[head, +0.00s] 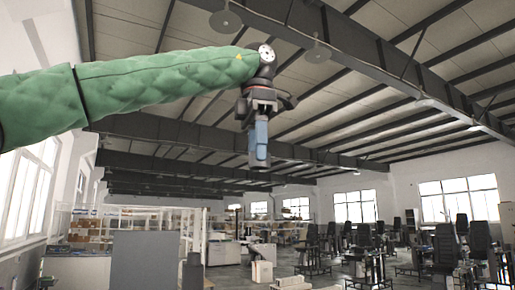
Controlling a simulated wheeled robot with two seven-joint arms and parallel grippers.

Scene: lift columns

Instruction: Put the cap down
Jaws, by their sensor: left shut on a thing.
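My left gripper (260,150) hangs from the green-sleeved left arm in the upper middle of the head view, pointing down. Its blue-grey fingers are shut, seen nearly edge-on. A small greyish piece shows at the fingertips, and I take it to be the cap (259,163). Its shape is too small and too covered by the fingers to make out. The gripper is up in the air, and no surface is seen touching it. My right gripper is not in view.
A large workshop hall lies ahead. A grey panel (143,260) and a low cabinet (75,268) stand at lower left. Several dark chairs and benches (445,245) fill the right side. White boxes (262,271) stand on the floor in the middle. The air around the gripper looks clear.

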